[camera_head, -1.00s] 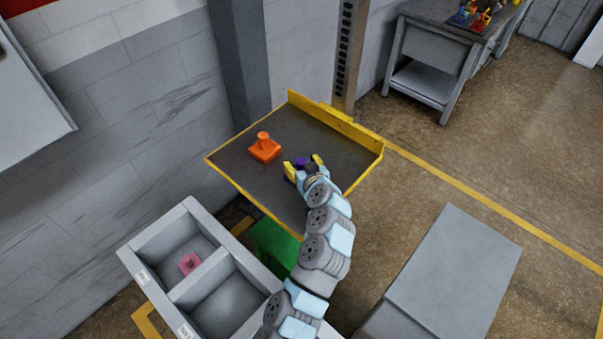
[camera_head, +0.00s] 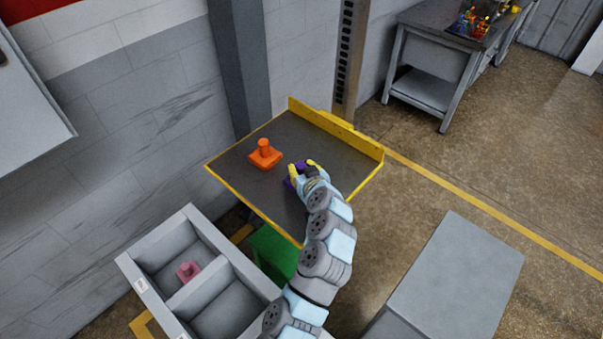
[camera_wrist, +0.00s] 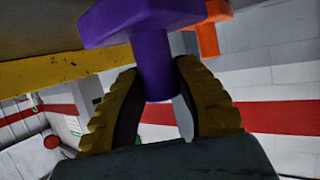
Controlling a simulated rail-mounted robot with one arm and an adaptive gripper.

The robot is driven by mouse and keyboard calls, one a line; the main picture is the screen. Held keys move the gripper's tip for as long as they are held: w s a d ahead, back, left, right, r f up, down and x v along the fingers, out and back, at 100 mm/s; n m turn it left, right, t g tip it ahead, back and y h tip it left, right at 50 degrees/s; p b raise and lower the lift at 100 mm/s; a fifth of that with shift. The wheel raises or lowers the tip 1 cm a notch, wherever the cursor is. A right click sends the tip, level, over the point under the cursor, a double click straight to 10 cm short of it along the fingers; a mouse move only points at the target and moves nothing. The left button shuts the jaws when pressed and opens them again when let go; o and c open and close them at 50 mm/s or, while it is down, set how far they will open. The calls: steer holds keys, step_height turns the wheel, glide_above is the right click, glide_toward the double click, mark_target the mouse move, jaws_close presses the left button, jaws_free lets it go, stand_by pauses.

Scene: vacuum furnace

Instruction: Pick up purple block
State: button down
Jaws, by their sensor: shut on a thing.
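The purple block (camera_head: 300,165) is at my gripper (camera_head: 302,172) over the yellow-edged dark table (camera_head: 300,132), mostly hidden by the fingers in the head view. In the wrist view the purple block (camera_wrist: 152,52) has a wide base and a narrower stem. The two yellow-and-black fingers of my gripper (camera_wrist: 160,90) are closed on the stem from both sides. I cannot tell whether the base touches the table.
An orange block (camera_head: 265,154) stands on the table left of my gripper. A grey two-compartment bin (camera_head: 158,234) at lower left holds a pink block (camera_head: 188,270). A grey box (camera_head: 455,270) stands at right. A workbench (camera_head: 440,55) is at the back right.

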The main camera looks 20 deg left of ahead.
steer(key=s+d+r+b, duration=0.2)
steer(key=s+r, duration=0.9)
steer(key=s, duration=0.2)
steer(key=shift+s+d+r, duration=0.2)
steer(key=shift+s+r, duration=0.1)
steer(key=shift+r, duration=0.1)
